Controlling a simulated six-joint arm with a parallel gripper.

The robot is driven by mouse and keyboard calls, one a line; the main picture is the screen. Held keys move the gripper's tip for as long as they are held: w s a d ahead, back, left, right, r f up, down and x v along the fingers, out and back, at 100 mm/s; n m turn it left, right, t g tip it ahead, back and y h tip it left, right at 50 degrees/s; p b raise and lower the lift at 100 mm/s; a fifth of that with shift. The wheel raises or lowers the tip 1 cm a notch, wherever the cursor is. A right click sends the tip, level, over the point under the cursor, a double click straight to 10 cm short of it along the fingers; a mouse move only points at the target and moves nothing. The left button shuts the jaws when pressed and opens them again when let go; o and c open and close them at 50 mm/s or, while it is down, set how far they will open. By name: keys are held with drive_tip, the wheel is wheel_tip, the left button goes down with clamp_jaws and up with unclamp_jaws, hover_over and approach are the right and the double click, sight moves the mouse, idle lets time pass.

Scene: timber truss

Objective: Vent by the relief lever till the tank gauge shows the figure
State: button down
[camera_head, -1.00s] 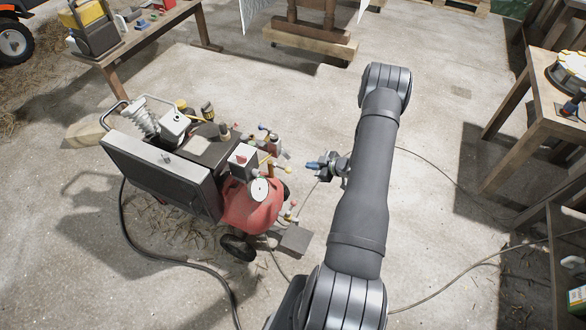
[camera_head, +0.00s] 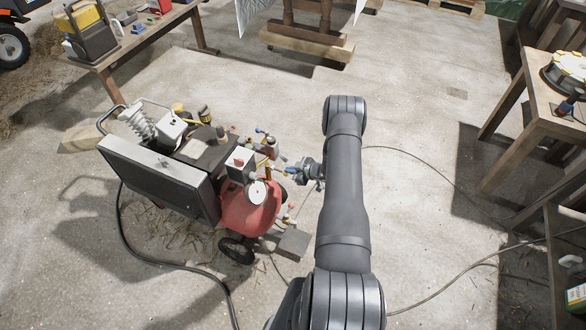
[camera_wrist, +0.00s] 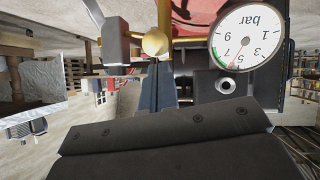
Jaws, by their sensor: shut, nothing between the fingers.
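The red compressor tank (camera_head: 247,215) carries a round white gauge (camera_head: 257,192). In the wrist view the gauge (camera_wrist: 247,38) is marked in bar, with a green arc and a red needle towards its lower left; I cannot read the exact figure. A brass ball knob (camera_wrist: 155,43) on a brass stem stands left of the gauge; it appears to be the relief lever's end. My gripper (camera_head: 289,170) is shut and empty at the compressor's right side. In the wrist view its blue fingertips (camera_wrist: 157,66) are just below the knob; I cannot tell whether they touch it.
The compressor has a dark panel (camera_head: 160,180), wheels (camera_head: 237,250) and several small fittings. A black hose (camera_head: 150,261) lies on the floor to its left. A wooden table (camera_head: 535,105) stands at the right and a bench (camera_head: 150,40) at the upper left.

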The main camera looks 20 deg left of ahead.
drive_tip(key=shift+f, duration=0.25)
drive_tip(key=f, duration=0.4)
drive_tip(key=shift+d, duration=0.35)
drive_tip(key=shift+r, duration=0.85)
